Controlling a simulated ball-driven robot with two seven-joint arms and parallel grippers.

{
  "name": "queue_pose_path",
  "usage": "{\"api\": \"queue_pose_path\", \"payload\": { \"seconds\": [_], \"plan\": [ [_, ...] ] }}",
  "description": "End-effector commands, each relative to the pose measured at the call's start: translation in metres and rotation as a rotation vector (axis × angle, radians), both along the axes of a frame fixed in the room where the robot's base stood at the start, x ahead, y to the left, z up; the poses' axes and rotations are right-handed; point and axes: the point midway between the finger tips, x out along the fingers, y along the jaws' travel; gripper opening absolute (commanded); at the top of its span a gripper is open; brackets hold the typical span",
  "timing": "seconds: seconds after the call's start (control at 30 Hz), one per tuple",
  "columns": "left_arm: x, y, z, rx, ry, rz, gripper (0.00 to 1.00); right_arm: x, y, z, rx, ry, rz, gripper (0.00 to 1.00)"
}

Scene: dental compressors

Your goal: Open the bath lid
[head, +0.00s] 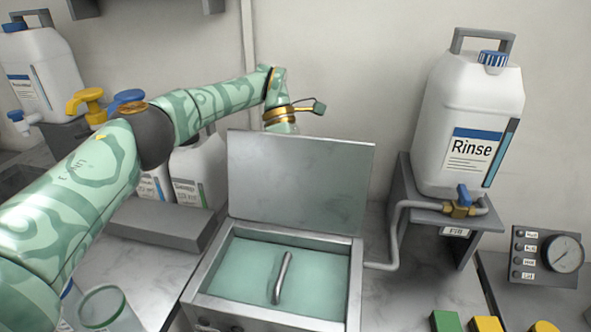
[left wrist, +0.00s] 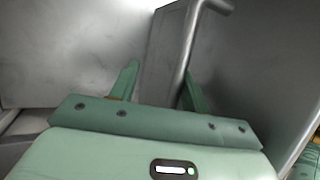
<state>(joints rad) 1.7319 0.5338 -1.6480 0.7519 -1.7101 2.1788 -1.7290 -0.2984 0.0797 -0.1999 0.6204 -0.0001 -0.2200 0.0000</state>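The bath (head: 352,290) is a grey metal box at the lower middle of the head view, with a pale green surface inside. Its flat metal lid (head: 297,180) stands raised, nearly upright, at the back edge. A metal bar (head: 281,278) shows inside the bath. My left arm reaches behind the lid, which hides the left gripper there. In the left wrist view, my left gripper (left wrist: 158,85) has its green fingers apart. A bent metal handle (left wrist: 188,40) runs between them, close to the right finger; contact is unclear. My right gripper is not in view.
A white Rinse container (head: 465,120) stands on a grey stand right of the bath, with a pipe leading toward the bath. A gauge panel (head: 545,257) is at far right. Other containers and a clear beaker (head: 108,310) stand left.

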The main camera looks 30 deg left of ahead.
Motion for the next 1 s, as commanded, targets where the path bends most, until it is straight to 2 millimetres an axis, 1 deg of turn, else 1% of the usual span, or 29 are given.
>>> {"api": "queue_pose_path", "payload": {
  "seconds": [0.67,0.77,0.83,0.97,1.0],
  "plan": [
    [0.003,0.002,0.006,-0.001,-0.014,0.005,0.34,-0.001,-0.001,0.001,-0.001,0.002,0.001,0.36],
    [0.006,0.007,0.014,0.001,-0.014,0.005,0.34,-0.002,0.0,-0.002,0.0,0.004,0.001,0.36],
    [0.01,0.013,0.024,0.002,-0.018,0.009,0.34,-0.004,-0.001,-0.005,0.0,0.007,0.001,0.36],
    [0.017,0.023,0.041,0.004,-0.014,0.008,0.34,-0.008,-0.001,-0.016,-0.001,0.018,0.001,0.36],
    [0.019,0.026,0.044,0.003,-0.011,0.007,0.34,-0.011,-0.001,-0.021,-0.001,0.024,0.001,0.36]
  ]
}}
